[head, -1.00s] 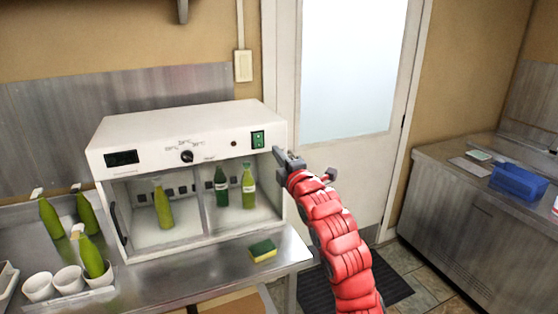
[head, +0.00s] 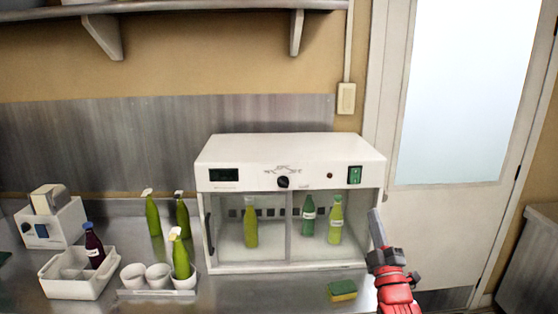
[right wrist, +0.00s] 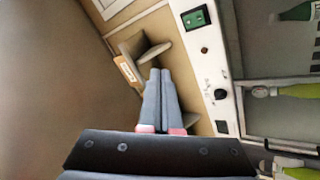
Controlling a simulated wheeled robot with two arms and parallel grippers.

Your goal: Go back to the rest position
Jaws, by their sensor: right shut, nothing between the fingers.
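My right gripper (head: 376,214) is in the head view at the lower right, on its red arm, in front of the right edge of the white incubator cabinet (head: 290,148). Its fingers point up. In the right wrist view the two grey fingers (right wrist: 160,74) lie side by side, shut and empty. They are close to the cabinet's control panel (right wrist: 206,75), with the green switch (right wrist: 195,18) near by. I cannot tell the exact gap to the cabinet. My left gripper is in neither view.
Three bottles stand inside the cabinet, including a green one (head: 308,216). A yellow-green sponge (head: 342,290) lies on the steel counter before it. Green spray bottles (head: 153,214), white cups (head: 133,276) and a white bin (head: 78,272) stand at left. A door (head: 440,215) is at right.

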